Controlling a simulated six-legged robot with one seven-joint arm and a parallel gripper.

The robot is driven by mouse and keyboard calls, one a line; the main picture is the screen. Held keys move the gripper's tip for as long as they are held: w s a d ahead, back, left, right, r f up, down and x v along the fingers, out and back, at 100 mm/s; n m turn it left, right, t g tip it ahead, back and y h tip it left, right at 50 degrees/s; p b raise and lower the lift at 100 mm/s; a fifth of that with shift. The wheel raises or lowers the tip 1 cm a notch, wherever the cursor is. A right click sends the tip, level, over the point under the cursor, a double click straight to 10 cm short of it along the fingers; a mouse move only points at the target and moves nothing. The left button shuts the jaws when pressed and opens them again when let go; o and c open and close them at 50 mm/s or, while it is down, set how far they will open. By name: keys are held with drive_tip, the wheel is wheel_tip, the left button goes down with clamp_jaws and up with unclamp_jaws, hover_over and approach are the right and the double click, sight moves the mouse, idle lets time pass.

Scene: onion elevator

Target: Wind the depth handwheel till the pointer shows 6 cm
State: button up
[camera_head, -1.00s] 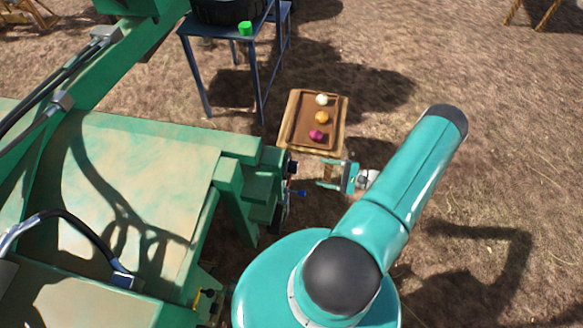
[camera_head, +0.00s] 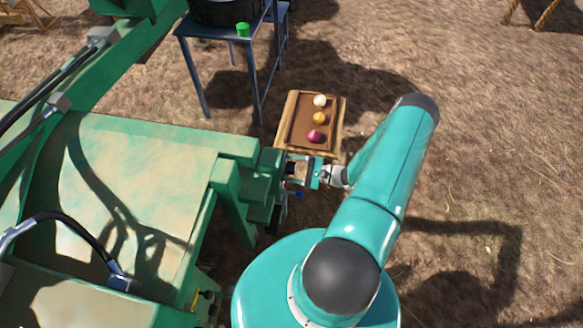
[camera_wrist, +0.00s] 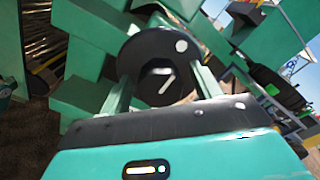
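A black round handwheel (camera_wrist: 157,52) with a white dot near its rim and a white line on its dark hub fills the upper middle of the wrist view. In the head view the wheel is mostly hidden at the side of the green machine (camera_head: 240,180). My gripper (camera_head: 293,170) is at the wheel, its fingers spread wide. In the wrist view my gripper's (camera_wrist: 160,85) fingers reach to the left and right sides of the wheel. I cannot tell whether they touch it. No depth scale or pointer reading can be made out.
A wooden tray (camera_head: 338,128) with a white, an orange and a magenta ball lies just beyond my gripper. A blue metal stand (camera_head: 254,75) with a black tub (camera_head: 222,10) and a green object (camera_head: 243,29) stands behind. Open dry ground lies to the right.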

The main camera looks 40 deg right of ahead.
drive_tip(key=c, duration=0.9)
drive_tip(key=shift+m, duration=0.5)
drive_tip(key=m, duration=0.3)
drive_tip(key=shift+m, duration=0.3)
drive_tip(key=m, duration=0.5)
drive_tip(key=shift+m, duration=0.3)
drive_tip(key=m, duration=0.9)
drive_tip(key=shift+m, duration=0.4)
